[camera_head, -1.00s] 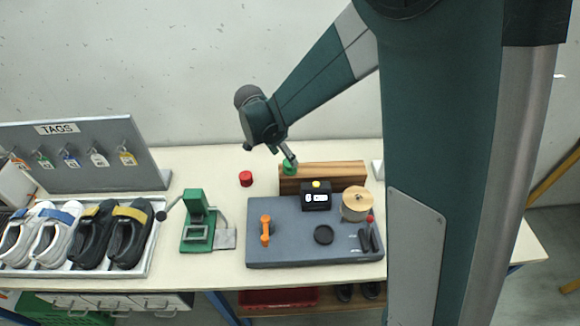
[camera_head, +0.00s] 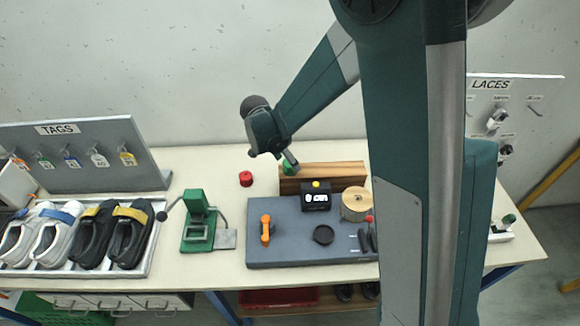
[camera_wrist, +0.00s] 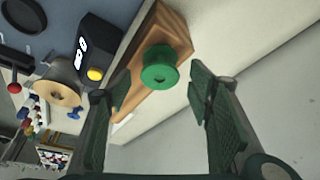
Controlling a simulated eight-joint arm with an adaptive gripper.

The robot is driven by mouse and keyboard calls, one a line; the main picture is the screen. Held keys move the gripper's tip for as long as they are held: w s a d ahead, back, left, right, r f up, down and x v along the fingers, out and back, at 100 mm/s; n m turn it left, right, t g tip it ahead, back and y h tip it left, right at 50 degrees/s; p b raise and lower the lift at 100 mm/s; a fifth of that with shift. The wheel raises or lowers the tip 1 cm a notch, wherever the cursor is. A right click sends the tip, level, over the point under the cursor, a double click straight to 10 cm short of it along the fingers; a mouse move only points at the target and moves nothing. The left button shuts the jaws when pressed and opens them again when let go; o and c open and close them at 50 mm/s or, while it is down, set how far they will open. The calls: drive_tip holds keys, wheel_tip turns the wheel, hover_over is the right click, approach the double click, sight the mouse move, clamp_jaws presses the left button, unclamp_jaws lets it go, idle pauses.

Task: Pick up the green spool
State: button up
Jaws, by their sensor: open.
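The green spool (camera_wrist: 159,74) sits on a wooden block (camera_wrist: 174,24) in the wrist view, roughly midway between and beyond my two finger pads. In the head view the green spool (camera_head: 288,168) is partly hidden by my gripper (camera_head: 291,162), whose end is right at it. In the wrist view my gripper (camera_wrist: 150,105) is open, with a finger on each side and nothing between the pads.
A grey board (camera_head: 284,232) in front holds a black box with a yellow button (camera_head: 316,196), a tan spool (camera_head: 356,205) and an orange handle (camera_head: 265,230). A red spool (camera_head: 246,179) stands to the left. A LACES panel (camera_head: 512,105) stands at right.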

drive_tip(key=shift+x, duration=1.6)
drive_tip(key=c, duration=1)
